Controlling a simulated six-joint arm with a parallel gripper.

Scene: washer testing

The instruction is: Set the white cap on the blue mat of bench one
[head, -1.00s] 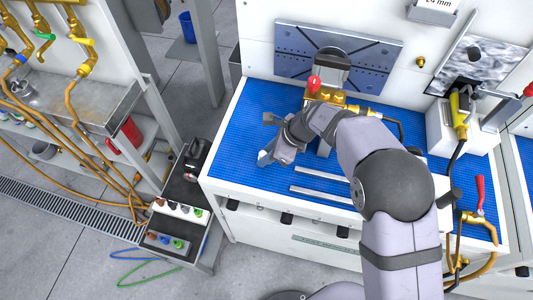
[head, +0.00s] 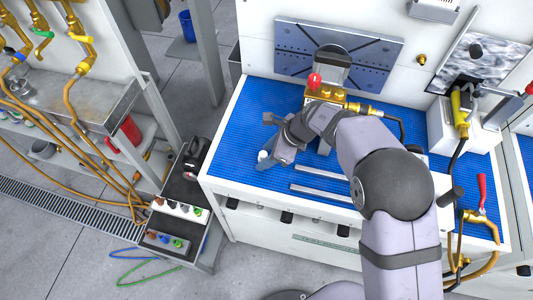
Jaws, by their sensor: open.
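The white cap (head: 263,155) stands on the blue mat (head: 236,147) of the bench, toward the mat's left side. My gripper (head: 266,162) is open and low over the mat, right beside the cap. The cap's right side is close to the fingers, and I cannot tell whether they touch it. My wrist and arm hide part of the mat to the right.
A brass valve fixture (head: 335,97) with a red knob stands behind my wrist. Two metal bars (head: 325,192) lie near the mat's front edge. A small cart (head: 185,190) with several coloured caps stands left of the bench. The mat's left part is clear.

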